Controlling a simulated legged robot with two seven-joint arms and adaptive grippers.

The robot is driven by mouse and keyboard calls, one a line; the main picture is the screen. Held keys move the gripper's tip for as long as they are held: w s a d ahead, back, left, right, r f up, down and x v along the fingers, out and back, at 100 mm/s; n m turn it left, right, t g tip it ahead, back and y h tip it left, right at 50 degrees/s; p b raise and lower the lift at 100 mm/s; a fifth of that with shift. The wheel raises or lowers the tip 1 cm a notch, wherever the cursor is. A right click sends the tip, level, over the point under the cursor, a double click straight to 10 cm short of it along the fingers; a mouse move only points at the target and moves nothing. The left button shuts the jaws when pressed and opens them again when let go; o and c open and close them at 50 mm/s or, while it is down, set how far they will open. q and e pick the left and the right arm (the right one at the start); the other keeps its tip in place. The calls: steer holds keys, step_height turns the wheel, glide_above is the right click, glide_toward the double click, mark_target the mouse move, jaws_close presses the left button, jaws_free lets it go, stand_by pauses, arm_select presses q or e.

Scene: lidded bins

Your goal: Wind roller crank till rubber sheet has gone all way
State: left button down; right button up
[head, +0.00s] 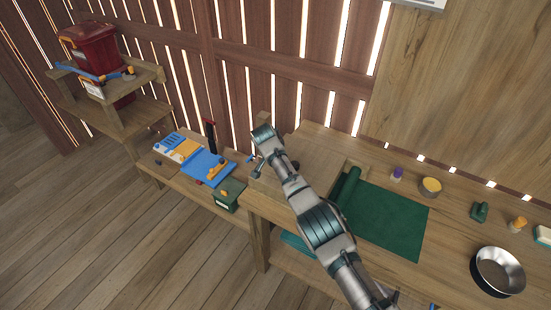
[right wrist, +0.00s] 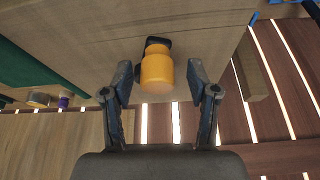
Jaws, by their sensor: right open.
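The dark green rubber sheet (head: 385,220) lies flat on the bench, its left edge at the green roller (head: 348,186). The sheet also shows at the left of the right wrist view (right wrist: 35,65). The crank's orange handle (right wrist: 157,70), on a black arm (right wrist: 158,42), is between the fingers of my right gripper (right wrist: 159,80). The gripper is open, with a gap on each side of the handle. In the head view my right arm reaches over the bench's left end and hides the crank handle. My left gripper is not in view.
A steel bowl (head: 498,271), a yellow-topped tub (head: 430,187) and small bottles stand on the bench's right part. A lower bench at left holds a blue tray (head: 207,167) and a green box (head: 228,195). A red bin (head: 91,55) stands further left. A slatted wall is behind.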

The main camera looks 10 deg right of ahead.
steer(key=v, duration=1)
steer(key=shift+a+r, duration=0.2)
steer(key=shift+r, duration=0.2)
